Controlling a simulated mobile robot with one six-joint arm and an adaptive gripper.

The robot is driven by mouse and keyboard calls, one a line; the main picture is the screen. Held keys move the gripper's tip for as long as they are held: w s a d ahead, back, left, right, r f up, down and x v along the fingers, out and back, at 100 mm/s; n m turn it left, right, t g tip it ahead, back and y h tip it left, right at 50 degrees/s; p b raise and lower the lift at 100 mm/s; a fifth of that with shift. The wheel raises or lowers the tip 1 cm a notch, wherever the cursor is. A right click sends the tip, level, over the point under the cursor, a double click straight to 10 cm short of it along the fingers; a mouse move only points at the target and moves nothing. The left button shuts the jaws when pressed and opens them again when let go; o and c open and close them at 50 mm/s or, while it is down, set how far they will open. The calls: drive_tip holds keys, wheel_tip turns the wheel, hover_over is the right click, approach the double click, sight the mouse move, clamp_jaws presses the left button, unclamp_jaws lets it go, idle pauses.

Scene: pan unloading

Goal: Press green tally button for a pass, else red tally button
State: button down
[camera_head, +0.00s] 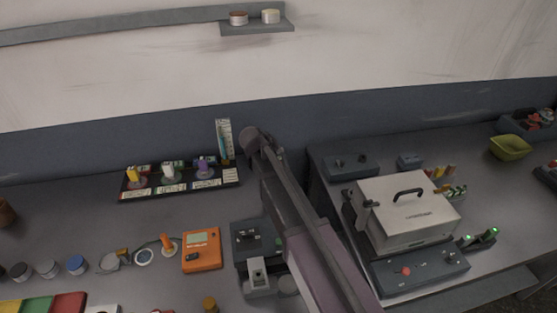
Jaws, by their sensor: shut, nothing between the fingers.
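No pair of buttons clearly marked as a green and a red tally button can be made out. A small red button (405,271) sits on the dark front panel (430,275) of a white lidded box. A dark low box (350,165) behind it bears two small round knobs whose colours I cannot tell. Two small green lights (468,239) glow to the right of the white box. My arm reaches up across the middle and hides part of the bench. My gripper cannot be made out; it seems hidden behind the arm or out of the picture.
The white lidded box (405,215) with a black handle stands on the right. An orange meter (201,250) and a dark device (255,240) lie left of my arm. A black rack (180,186) stands behind. Green and red pads (69,303) lie lower left. A yellow-green bowl (510,147) is far right.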

drive_tip(key=shift+r+p, duration=0.65)
drive_tip(key=shift+r, duration=0.25)
idle(0.3)
